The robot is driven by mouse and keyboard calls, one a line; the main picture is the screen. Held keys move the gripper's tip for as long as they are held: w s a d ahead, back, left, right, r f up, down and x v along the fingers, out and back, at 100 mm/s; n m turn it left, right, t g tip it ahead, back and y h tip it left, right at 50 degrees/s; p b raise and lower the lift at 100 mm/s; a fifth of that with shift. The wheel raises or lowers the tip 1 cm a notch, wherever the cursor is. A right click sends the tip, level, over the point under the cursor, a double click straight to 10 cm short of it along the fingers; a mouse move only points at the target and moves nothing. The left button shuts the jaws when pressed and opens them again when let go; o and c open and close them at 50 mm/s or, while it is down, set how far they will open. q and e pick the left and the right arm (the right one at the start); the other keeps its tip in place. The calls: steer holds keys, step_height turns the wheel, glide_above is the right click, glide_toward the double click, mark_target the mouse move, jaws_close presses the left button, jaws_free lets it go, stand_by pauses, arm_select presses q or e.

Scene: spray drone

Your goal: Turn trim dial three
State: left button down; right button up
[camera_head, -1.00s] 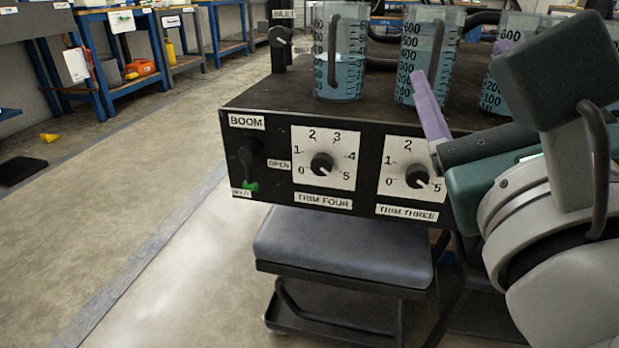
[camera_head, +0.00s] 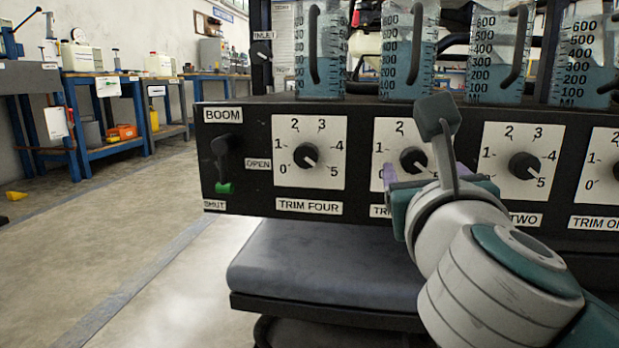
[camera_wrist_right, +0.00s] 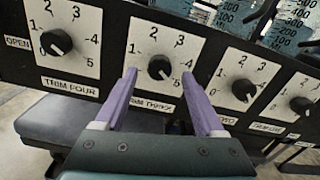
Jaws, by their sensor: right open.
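The trim three dial (camera_head: 412,160) is a black round knob on a white scale plate on the front of the black panel. My right gripper and wrist hide part of its plate and label in the head view. The dial also shows in the right wrist view (camera_wrist_right: 159,67), with its white mark pointing lower right, towards 5. My right gripper (camera_wrist_right: 160,73) is open, with one purple finger at each lower side of the dial. The fingers look apart from the knob; their exact distance from the panel is hard to tell. My left gripper is not in view.
The trim four dial (camera_head: 305,156) is left of trim three, the trim two dial (camera_head: 524,166) right. A boom lever (camera_head: 223,160) with a green tip is at the panel's left end. Measuring jugs (camera_head: 408,60) stand on top. A grey padded seat (camera_head: 320,265) is below the panel.

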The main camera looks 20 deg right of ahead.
steer(key=shift+x, duration=0.75)
jaws_close()
